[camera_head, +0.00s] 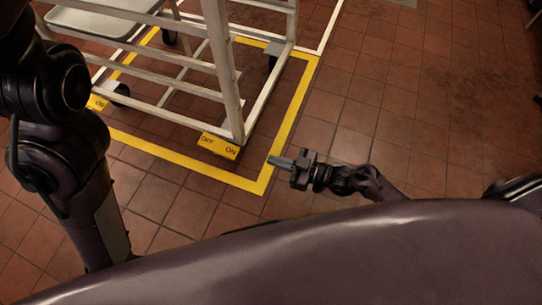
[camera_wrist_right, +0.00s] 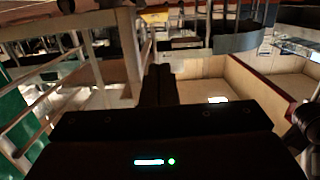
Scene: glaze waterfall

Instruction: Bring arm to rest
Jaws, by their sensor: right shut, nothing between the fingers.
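My right gripper (camera_head: 282,161) shows in the head view beyond my dark body, pointing left above the tiled floor. It is shut and empty, and nothing touches it. In the right wrist view its closed fingers (camera_wrist_right: 160,85) show dark in the middle. My left arm (camera_head: 75,160) comes down along the left side of the head view. Its gripper is out of view, hidden or below the frame.
A pale metal rack cart (camera_head: 228,85) on wheels stands at the upper left, inside a yellow floor outline (camera_head: 290,122). A yellow ON/OFF wheel pedal (camera_head: 219,146) is at its near corner. Brown tiled floor (camera_head: 400,110) is clear to the right.

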